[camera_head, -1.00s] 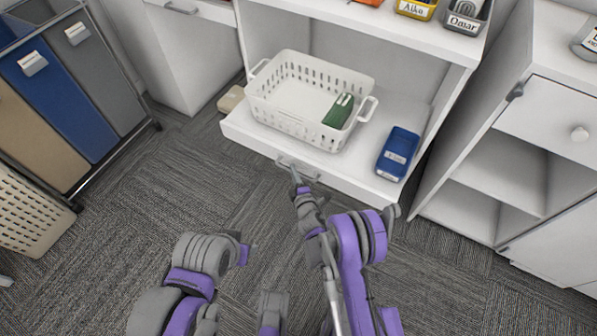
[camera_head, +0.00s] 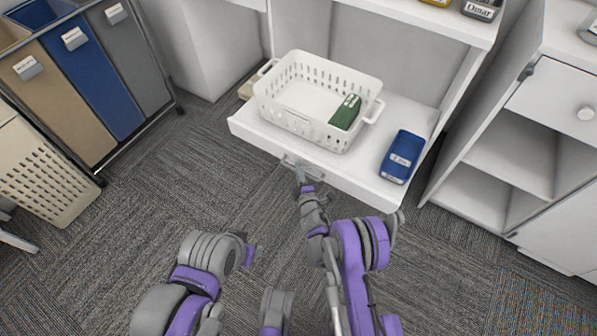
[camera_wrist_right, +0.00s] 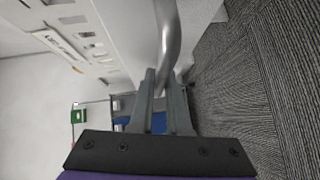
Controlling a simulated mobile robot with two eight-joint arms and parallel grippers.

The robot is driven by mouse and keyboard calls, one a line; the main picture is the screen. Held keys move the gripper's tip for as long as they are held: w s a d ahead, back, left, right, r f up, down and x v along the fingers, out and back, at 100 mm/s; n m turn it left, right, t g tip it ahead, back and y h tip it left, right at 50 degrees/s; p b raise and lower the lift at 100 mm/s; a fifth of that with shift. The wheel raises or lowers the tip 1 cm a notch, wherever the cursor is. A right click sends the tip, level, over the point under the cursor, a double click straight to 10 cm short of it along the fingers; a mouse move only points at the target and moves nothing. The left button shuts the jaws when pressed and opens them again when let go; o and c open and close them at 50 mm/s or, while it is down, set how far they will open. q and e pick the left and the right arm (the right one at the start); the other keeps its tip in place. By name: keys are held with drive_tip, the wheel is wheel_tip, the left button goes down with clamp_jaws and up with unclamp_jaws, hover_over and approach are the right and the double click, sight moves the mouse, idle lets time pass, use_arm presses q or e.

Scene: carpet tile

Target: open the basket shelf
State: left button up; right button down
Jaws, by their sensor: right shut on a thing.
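The basket shelf (camera_head: 245,130) is a white pull-out board low in a white cabinet and stands partly pulled out. A white perforated basket (camera_head: 285,112) sits on it. The shelf's metal handle (camera_head: 290,160) is on its front edge and shows as a curved bar in the right wrist view (camera_wrist_right: 168,35). My right gripper (camera_head: 301,176) is at this handle; in the wrist view its fingers (camera_wrist_right: 161,80) are shut on the bar. My left arm is folded at the bottom, and I cannot make out its gripper.
A green item (camera_head: 345,112) lies in the basket, and a blue container (camera_head: 401,157) lies on the shelf right of it. A white cabinet (camera_head: 510,150) stands close on the right, laundry bins (camera_head: 85,85) on the left. The carpet (camera_head: 190,185) before the shelf is clear.

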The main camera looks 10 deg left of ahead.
drive_tip(key=c, duration=0.9)
unclamp_jaws()
